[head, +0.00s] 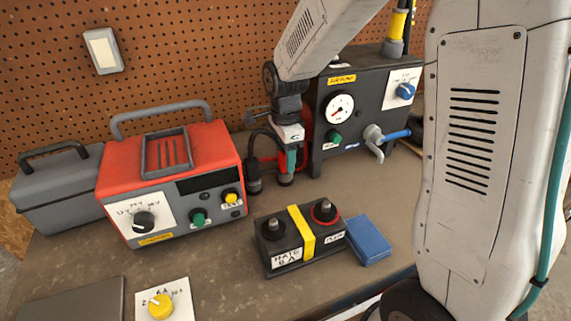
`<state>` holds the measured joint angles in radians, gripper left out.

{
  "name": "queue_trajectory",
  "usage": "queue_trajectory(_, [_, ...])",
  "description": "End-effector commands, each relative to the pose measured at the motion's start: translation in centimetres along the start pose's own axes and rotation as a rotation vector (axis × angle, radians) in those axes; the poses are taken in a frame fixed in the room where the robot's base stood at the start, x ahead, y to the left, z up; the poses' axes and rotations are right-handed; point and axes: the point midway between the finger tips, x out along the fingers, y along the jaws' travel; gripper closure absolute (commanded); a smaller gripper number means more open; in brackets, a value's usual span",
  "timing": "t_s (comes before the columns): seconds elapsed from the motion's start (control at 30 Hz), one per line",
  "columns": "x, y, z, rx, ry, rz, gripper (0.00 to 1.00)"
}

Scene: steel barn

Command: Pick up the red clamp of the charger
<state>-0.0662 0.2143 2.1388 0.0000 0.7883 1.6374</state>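The charger (170,178) is a red box with a grey handle, a selector dial and green and yellow knobs, left of centre on the bench. My gripper (286,180) points down behind the battery, between the charger and a black pump box. Red parts (266,161) show beside and behind my gripper, perhaps the red clamp or its cable; my gripper hides much of them. A dark clamp-like piece (254,178) stands just left of my gripper, with a black cable looping above it. I cannot tell whether my fingers are open or touch anything.
A black battery (300,260) with a yellow strap and two posts, the right one red-ringed, sits in front. A blue box (368,242) lies beside it. The black pump box (355,115) with gauge and blue-handled valve stands behind. A grey toolbox (55,190) is at left.

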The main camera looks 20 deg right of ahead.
Motion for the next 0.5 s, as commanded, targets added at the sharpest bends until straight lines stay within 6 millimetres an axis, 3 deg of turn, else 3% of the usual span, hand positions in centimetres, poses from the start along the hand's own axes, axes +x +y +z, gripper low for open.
queue_trajectory(0.03, [-0.01, 0.00, 0.01, 0.000, 0.000, 0.000, 0.61])
queue_trajectory(0.17, [-0.02, 0.00, 0.01, 0.000, 0.000, 0.000, 0.97])
queue_trajectory(0.2, [-0.03, 0.00, 0.01, 0.000, 0.000, 0.000, 1.00])
queue_trajectory(0.5, [-0.22, -0.01, 0.01, 0.000, 0.000, -0.001, 1.00])
